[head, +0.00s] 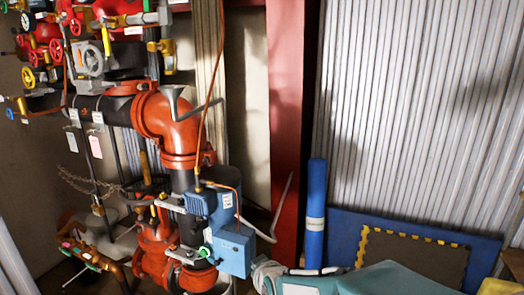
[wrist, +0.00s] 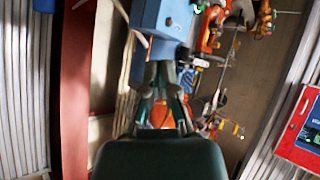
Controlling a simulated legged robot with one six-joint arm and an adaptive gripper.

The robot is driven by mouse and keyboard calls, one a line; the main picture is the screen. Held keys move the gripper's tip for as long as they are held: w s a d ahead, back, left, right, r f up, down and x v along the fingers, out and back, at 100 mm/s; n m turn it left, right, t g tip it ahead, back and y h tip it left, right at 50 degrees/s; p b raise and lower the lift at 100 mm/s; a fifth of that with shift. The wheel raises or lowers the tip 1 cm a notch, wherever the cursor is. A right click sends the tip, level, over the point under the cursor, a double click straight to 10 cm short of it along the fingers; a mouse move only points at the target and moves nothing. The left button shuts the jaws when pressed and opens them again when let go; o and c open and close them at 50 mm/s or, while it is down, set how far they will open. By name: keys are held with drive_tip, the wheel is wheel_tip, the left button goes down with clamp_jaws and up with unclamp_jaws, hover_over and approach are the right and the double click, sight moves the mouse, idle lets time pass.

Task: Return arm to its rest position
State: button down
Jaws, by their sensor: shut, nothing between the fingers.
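My gripper (wrist: 162,72) shows in the wrist view, its dark fingers drawn together with nothing between them. Its dark body fills the bottom middle of that view. The fingertips point toward a blue box (wrist: 163,18) on the pipework, which lies beyond them; the gap between them cannot be judged. The blue box (head: 234,250) stands there low in the middle, beside orange-red pipes (head: 166,128).
Gauges and valve wheels (head: 95,62) crowd the upper left. A red column (head: 287,110) stands right of the pipes. A blue roll (head: 315,212) and a blue panel (head: 345,228) lean near the corrugated wall (head: 425,90). The wrist view shows a red case (wrist: 290,145) at right.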

drive_tip(key=s+d+r+m+g+h, duration=0.1)
drive_tip(key=s+d+r+m+g, duration=0.1)
drive_tip(key=s+d, duration=0.6)
drive_tip(key=s+d+r+m+g+h, duration=0.2)
drive_tip(key=s+d+r+m, duration=0.3)
drive_tip(key=s, duration=1)
drive_tip(key=d+g, duration=0.1)
drive_tip(key=d, duration=0.2)
drive_tip(key=shift+s+h, duration=0.3)
drive_tip(key=shift+s, duration=0.05)
drive_tip(key=shift+d, duration=0.1)
